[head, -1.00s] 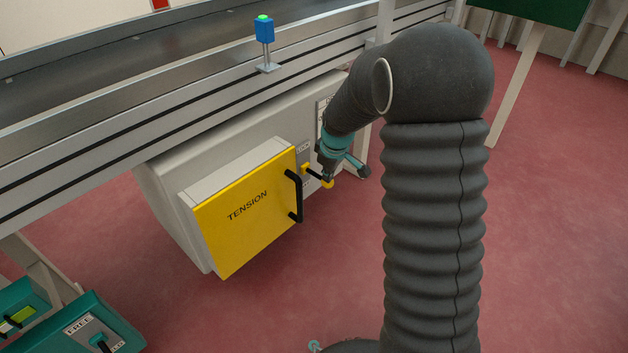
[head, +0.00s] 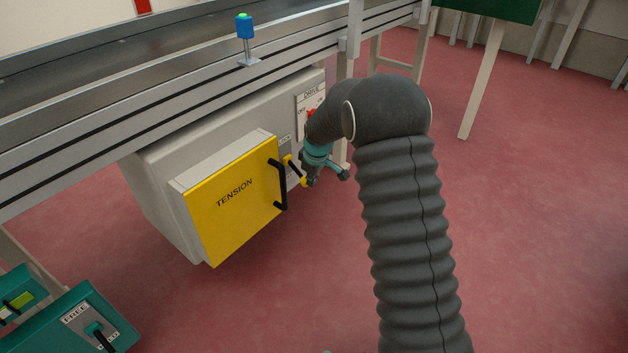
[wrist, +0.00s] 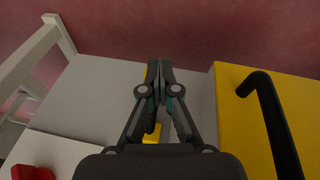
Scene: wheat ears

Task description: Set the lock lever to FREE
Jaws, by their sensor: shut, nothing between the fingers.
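The yellow lever (head: 291,162) sits on the grey cabinet just right of the yellow TENSION door. It slants down to the right, and its lower end is at my gripper. A small plate (head: 285,141) above it has lettering too small to read surely. My gripper (head: 309,183) is shut and empty at the lever's lower end; I cannot tell whether they touch. In the wrist view the shut fingers (wrist: 160,65) point toward the floor, with a yellow part of the lever (wrist: 152,134) partly hidden behind them.
The yellow door (head: 233,205) with its black handle (head: 280,185) is close to the left of my gripper. A DRIVE panel (head: 312,92) with a red switch is above. A teal box (head: 60,325) with a FREE-marked plate and black lever stands lower left. Red floor is open to the right.

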